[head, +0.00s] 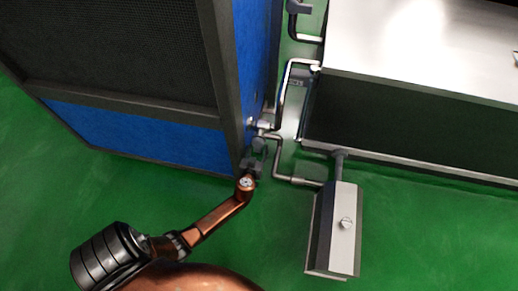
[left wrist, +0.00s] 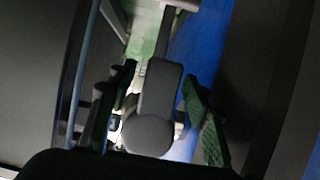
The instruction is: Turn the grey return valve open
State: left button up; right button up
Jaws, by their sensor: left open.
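The grey return valve (left wrist: 150,130) shows in the left wrist view as a dark grey lever with a round hub. It lies between the two fingers of my left gripper (left wrist: 158,76), which is open, with a finger on each side. I cannot tell whether either finger touches it. In the head view my left gripper (head: 252,165) is at the pipework beside the blue cabinet's corner, and the valve (head: 259,143) is small and partly hidden there. My right gripper is in neither view.
A blue cabinet (head: 150,134) with a dark mesh panel stands close on the left. Silvery pipes (head: 284,170) run to a steel-topped unit (head: 430,45) and a grey box (head: 344,225) on the right. The green floor (head: 430,240) is clear at the front right.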

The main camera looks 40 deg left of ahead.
pick_arm(q)
jog(key=shift+c, duration=0.7)
grip_shut()
